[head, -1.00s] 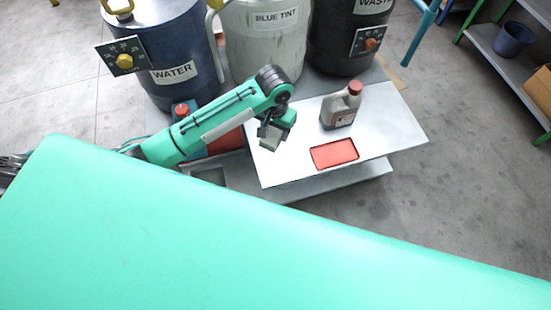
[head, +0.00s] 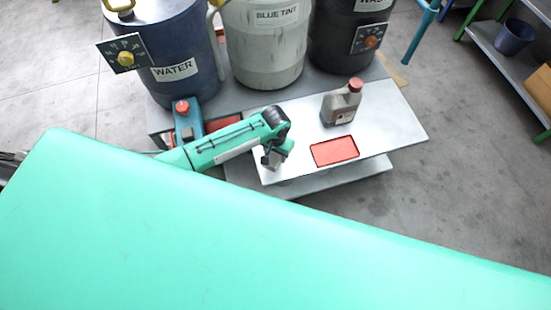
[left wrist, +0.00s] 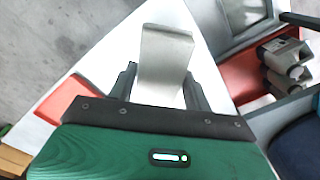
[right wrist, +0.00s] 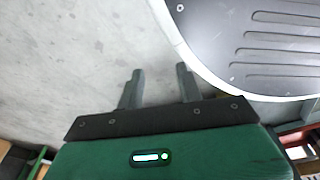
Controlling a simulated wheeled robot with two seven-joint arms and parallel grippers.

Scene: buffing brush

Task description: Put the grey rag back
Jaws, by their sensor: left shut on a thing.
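The grey rag (left wrist: 165,62) is a pale, folded piece between the fingers of my left gripper (left wrist: 158,88) in the left wrist view. In the head view my left gripper (head: 271,160) is shut on it above the near left part of the white tabletop (head: 390,130). The rag's lower part is hidden by the gripper body. My right gripper (right wrist: 160,78) is open and empty above bare grey floor in the right wrist view. It is hidden in the head view.
A red recessed rectangle (head: 335,151) lies in the tabletop, with a grey red-capped bottle (head: 342,102) behind it. Water (head: 175,60), blue tint (head: 265,45) and waste (head: 345,40) drums stand behind. A teal container (head: 187,120) stands left. My green body covers the foreground.

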